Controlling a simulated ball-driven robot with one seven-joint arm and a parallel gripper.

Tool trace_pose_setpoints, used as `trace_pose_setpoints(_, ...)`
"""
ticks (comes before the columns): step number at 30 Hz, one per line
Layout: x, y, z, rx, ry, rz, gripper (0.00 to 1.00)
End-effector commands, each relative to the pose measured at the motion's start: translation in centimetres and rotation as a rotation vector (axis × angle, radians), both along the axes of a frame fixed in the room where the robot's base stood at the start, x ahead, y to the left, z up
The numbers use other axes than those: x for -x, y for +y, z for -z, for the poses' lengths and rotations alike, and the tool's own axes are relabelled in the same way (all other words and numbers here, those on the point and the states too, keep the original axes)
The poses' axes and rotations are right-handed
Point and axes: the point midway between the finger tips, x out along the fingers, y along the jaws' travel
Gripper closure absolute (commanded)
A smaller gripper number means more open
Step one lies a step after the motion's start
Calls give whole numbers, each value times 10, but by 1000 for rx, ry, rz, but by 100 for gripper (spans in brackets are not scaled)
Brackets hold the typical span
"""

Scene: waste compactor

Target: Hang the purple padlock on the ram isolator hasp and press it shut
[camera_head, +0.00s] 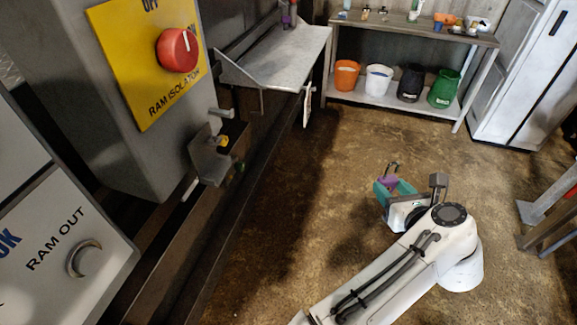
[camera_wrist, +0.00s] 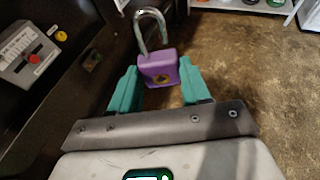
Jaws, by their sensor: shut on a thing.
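The purple padlock (camera_wrist: 158,70) is between the two teal fingers of my gripper (camera_wrist: 158,85) in the wrist view. Its metal shackle points up and away and looks open, with one leg appearing clear of the body. In the head view the padlock (camera_head: 389,183) shows small at the tip of my gripper (camera_head: 395,190), over the floor. The ram isolator (camera_head: 150,60) is a yellow plate with a red knob (camera_head: 178,50) on a grey box at upper left. Below it a grey metal bracket (camera_head: 208,160), seemingly the hasp, holds a small yellow part. My gripper is well to its right, apart from it.
A RAM OUT panel (camera_head: 65,235) is at lower left. A metal ledge (camera_head: 280,55) juts out behind the bracket. A bench (camera_head: 410,28) with several buckets beneath stands at the back, beside a white cabinet (camera_head: 520,80). A red-legged stand (camera_head: 550,205) is at right. The middle floor is clear.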

Motion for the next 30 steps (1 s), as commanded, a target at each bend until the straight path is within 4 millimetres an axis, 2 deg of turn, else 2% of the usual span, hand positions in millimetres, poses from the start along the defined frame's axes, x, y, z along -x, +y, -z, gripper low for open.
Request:
trace_pose_setpoints(1,-7,-7,-25,10,-3,-20,78)
trace_pose_setpoints(3,-16,-9,-54,8,-2,-56,78)
trace_pose_setpoints(10,-34,2,-139,5,2,-216,78)
trace_pose_setpoints(14,-37,22,-180,5,3,-341,78)
trace_pose_setpoints(17,-33,50,-208,6,5,-472,78)
trace_pose_setpoints(18,-29,65,-216,6,7,-537,78)
trace_pose_setpoints(21,-11,108,-221,5,14,-707,78)
trace_pose_setpoints(24,10,143,-212,1,16,-835,78)
trace_pose_setpoints(30,55,196,-188,-3,10,-1019,78)
